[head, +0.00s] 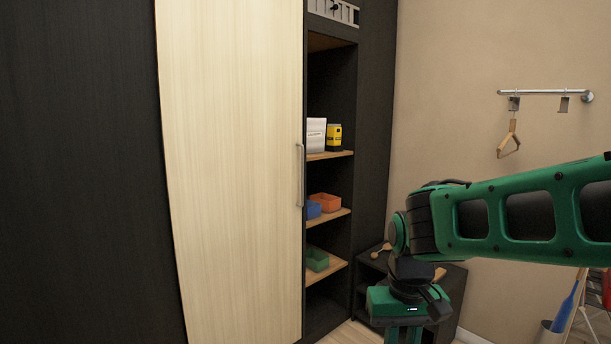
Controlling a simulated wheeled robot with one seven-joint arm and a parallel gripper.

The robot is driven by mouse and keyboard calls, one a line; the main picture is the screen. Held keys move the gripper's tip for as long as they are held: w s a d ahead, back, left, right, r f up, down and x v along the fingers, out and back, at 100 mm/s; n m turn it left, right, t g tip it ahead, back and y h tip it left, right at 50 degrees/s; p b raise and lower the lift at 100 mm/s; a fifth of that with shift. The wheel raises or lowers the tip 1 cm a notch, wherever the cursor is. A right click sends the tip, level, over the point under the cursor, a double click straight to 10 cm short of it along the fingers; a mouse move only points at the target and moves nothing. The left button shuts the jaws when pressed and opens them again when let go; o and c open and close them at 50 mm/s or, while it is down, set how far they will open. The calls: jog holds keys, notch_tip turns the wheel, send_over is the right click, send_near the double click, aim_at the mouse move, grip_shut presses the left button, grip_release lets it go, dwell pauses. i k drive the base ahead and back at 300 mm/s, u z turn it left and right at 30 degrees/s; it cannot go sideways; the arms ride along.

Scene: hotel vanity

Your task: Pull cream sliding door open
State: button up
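The cream sliding door (232,170) stands tall at the left of centre in the head view. Its slim metal handle (300,176) is upright near the door's right edge. To the right of that edge, a shelf opening in the dark cabinet is exposed. My gripper (403,336) is at the bottom edge, right of the door and well apart from the handle. It points down, and its fingertips are cut off by the frame, so I cannot tell whether it is open or shut.
Shelves hold a white box (316,135), a yellow-and-black item (334,137), a blue bin (313,209), an orange bin (327,202) and a green bin (316,259). A low dark unit (450,290) stands behind my gripper. A wall rail (545,92) holds a wooden hanger (509,140).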

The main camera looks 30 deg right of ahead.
aim_at(230, 71)
jog(key=z, duration=0.15)
jog(key=i, duration=1.15)
jog(key=z, duration=0.2)
